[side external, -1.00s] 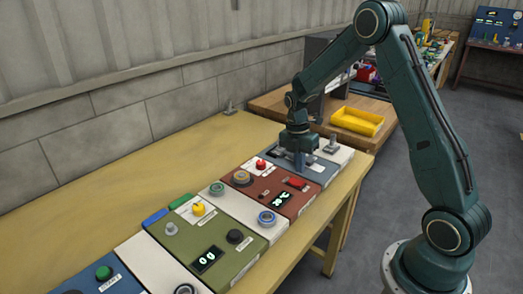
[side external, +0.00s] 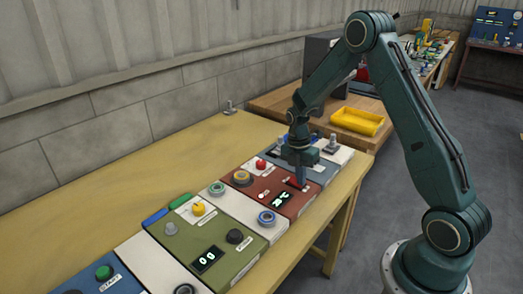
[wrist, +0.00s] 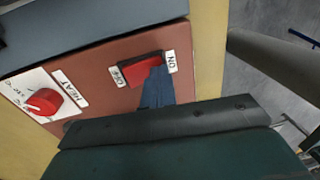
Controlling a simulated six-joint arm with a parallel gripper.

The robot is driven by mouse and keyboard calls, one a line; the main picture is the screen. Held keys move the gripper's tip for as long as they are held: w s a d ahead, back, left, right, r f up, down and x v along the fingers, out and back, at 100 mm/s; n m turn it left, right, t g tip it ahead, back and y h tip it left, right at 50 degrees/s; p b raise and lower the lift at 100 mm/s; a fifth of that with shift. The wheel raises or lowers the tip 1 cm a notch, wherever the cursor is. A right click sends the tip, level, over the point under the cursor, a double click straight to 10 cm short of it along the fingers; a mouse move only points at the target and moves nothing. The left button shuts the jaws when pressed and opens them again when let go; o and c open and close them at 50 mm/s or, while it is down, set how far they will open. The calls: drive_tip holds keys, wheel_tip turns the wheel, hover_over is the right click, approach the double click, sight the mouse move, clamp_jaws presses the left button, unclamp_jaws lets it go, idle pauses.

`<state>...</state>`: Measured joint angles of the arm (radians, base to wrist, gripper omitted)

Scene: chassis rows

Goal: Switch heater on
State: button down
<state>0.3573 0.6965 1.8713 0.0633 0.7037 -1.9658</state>
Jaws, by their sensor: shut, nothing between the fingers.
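The heater panel is a brownish-red plate (side external: 255,187) with a display (side external: 282,197), and its bare surface also shows in the wrist view (wrist: 100,70). Its red rocker switch (wrist: 140,68) sits between an OFF label (wrist: 117,76) and an ON label (wrist: 171,61). My gripper (wrist: 157,76) is shut and empty, its fingers overlapping the ON-side part of the switch in the wrist view. In the side view my gripper (side external: 299,184) points down at the switch and hides part of it. I cannot tell whether it touches, or which way the rocker is tilted.
A red knob (wrist: 43,101) with a HEAT label sits on a white plate beside the switch. A blue-grey panel (side external: 318,172) lies behind, and a green panel (side external: 190,235) with a yellow knob (side external: 198,209) lies nearer. A yellow bin (side external: 357,121) stands on the wooden bench.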

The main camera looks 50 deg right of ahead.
drive_tip(key=shift+w, duration=0.2)
drive_tip(key=shift+w+r, duration=0.25)
drive_tip(key=shift+w, duration=0.3)
drive_tip(key=shift+r, duration=0.15)
idle(0.3)
wheel_tip(320, 180, up, 14)
drive_tip(key=s, duration=0.2)
drive_tip(key=shift+f, duration=0.2)
idle(0.5)
